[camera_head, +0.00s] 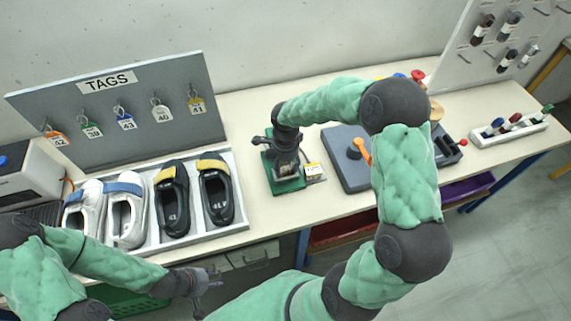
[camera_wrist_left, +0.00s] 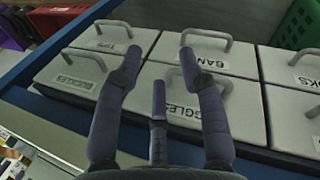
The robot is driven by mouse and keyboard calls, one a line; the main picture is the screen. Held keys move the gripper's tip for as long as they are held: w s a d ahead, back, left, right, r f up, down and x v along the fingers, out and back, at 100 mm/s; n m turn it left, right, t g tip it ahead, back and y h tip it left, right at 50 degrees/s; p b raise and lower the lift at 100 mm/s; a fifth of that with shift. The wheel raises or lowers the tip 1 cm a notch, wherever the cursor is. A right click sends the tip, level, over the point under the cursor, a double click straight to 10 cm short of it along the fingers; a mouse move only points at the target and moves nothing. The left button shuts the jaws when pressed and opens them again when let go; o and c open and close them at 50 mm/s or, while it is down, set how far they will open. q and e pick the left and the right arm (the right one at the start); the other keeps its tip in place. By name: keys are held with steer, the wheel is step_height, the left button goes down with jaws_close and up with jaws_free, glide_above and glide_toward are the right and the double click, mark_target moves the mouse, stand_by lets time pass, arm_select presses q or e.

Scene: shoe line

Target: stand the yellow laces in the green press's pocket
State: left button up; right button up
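The green press (camera_head: 291,186) stands on the table in the middle of the head view; its green base shows, but its upper part and pocket are largely covered by my right gripper. My right gripper (camera_head: 285,150) is right over the press, pointing down; its fingers are too dark and small to read. I cannot make out the yellow laces; whether they are in the right gripper or in the pocket is hidden. My left gripper (camera_head: 208,280) is at the table's front edge, below the shoes. In the left wrist view it is open (camera_wrist_left: 159,62) and empty above lidded boxes.
A tray (camera_head: 243,222) with several shoes is left of the press, before a TAGS board (camera_head: 140,135). A grey machine (camera_head: 343,172) with an orange lever stands right of it. A white rack (camera_head: 510,131) and pegboard (camera_head: 480,65) are far right. Labelled lidded boxes (camera_wrist_left: 210,55) lie below my left gripper.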

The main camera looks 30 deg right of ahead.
steer(key=shift+r, duration=0.1)
steer(key=shift+r, duration=3.9)
